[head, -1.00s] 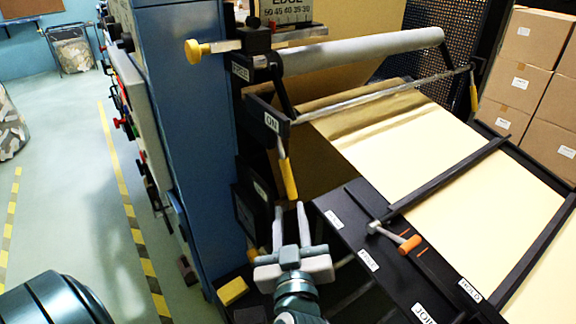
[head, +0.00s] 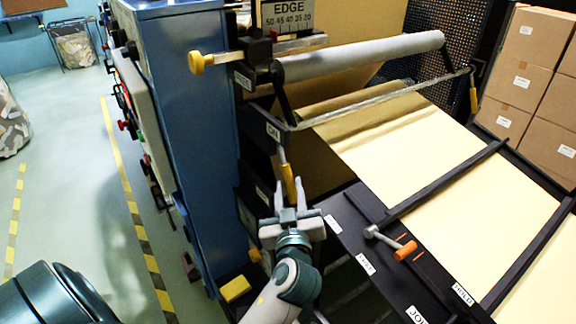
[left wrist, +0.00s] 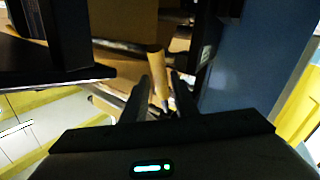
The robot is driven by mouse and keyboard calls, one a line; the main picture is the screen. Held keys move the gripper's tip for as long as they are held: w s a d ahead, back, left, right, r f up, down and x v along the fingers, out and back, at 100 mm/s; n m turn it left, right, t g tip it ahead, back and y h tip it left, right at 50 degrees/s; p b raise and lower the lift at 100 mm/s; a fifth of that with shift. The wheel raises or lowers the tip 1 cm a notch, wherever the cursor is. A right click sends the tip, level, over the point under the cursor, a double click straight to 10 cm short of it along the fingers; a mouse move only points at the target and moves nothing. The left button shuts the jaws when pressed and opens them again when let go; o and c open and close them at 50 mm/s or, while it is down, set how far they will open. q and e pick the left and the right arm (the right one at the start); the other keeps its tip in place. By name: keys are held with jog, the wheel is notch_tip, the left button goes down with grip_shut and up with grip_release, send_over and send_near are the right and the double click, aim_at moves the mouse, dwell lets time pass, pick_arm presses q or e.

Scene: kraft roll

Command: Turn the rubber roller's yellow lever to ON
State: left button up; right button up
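The rubber roller (head: 360,55) is a long grey cylinder across the top of the machine. Its yellow lever (head: 289,184) hangs downward on a thin metal stem below the ON label (head: 273,132). A FREE label (head: 242,80) sits higher on the dark bracket. My left gripper (head: 289,190) is open, its two fingers pointing up on either side of the lever's lower end. In the left wrist view the yellow lever (left wrist: 156,65) stands between the parted fingers, with a gap visible; contact cannot be told. My right gripper is not in view.
A blue machine cabinet (head: 185,130) stands left of the lever. A yellow knob (head: 200,62) juts out at upper left. A black-framed table with cream paper (head: 400,160) lies to the right, with an orange-handled lever (head: 405,250). Cardboard boxes (head: 525,40) stand at far right.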

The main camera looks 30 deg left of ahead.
aim_at(288, 174)
pick_arm(q)
jog(key=p+x, duration=0.1)
jog(key=x, duration=0.4)
jog(key=shift+w+a+r+p, duration=0.1)
jog(key=shift+w+a+p, duration=0.15)
jog(key=shift+p, duration=0.1)
jog(key=shift+x, duration=0.8)
grip_shut()
